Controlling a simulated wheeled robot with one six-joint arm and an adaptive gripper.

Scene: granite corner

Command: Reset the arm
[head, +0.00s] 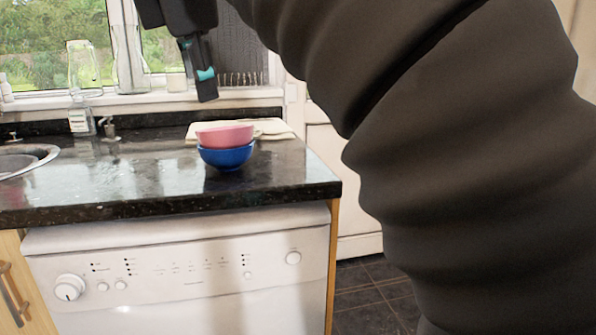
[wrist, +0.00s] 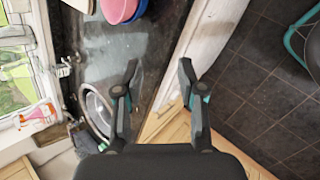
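My gripper (head: 207,84) hangs high above the counter in the head view, near the window, with its fingers partly cut off from sight. In the wrist view my gripper (wrist: 158,82) has its two fingers spread apart with nothing between them. A pink bowl (head: 225,135) sits in a blue bowl (head: 226,157) on the dark granite counter (head: 110,185). The pink bowl (wrist: 120,10) also shows at the top of the wrist view, apart from the fingers. My dark arm covers the right side of the head view.
A sink (head: 22,160) is at the counter's left. A pale board (head: 270,128) lies behind the bowls. A white dishwasher (head: 180,265) is under the counter. Dark tiled floor (head: 365,290) lies to the right.

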